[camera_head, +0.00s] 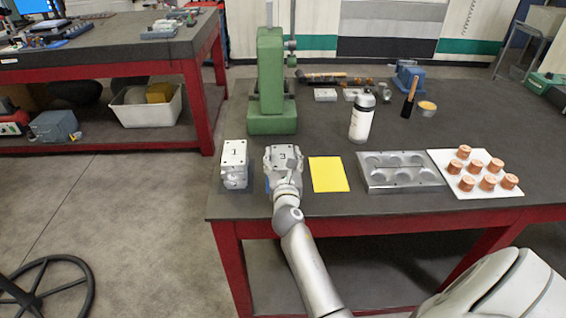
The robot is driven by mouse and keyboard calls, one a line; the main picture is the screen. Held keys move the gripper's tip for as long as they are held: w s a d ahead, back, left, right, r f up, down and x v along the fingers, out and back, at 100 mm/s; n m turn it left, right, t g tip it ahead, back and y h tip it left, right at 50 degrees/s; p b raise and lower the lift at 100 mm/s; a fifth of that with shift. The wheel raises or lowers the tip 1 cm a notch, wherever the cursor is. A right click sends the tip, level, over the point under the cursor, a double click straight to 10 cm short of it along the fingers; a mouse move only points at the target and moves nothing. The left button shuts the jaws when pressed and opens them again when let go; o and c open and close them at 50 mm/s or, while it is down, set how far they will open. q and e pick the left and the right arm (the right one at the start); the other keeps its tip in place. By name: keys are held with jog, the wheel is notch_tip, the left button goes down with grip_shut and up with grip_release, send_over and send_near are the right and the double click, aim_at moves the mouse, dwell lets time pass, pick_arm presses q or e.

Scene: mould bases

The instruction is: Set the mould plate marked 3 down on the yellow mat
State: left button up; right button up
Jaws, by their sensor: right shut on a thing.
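The yellow mat (328,174) lies flat and bare near the front edge of the table. My right gripper (284,176) is just left of the mat, shut on a grey metal mould plate (283,153). The gripper partly covers that plate, and its mark is too small to read. I cannot tell if it touches the table. A second grey mould plate (234,160) stands further left, apart from the gripper, its mark also unreadable. My left gripper is not in view.
Right of the mat is a metal tray with round hollows (402,183), then a white board (500,190) with several copper cylinders. A green press (270,85) stands behind the held plate. A white bottle (361,120) stands behind the mat.

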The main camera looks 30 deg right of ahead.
dwell(0.3)
jog(key=shift+f, duration=0.15)
jog(key=o, duration=1.5)
jog(key=shift+s+f, duration=0.1)
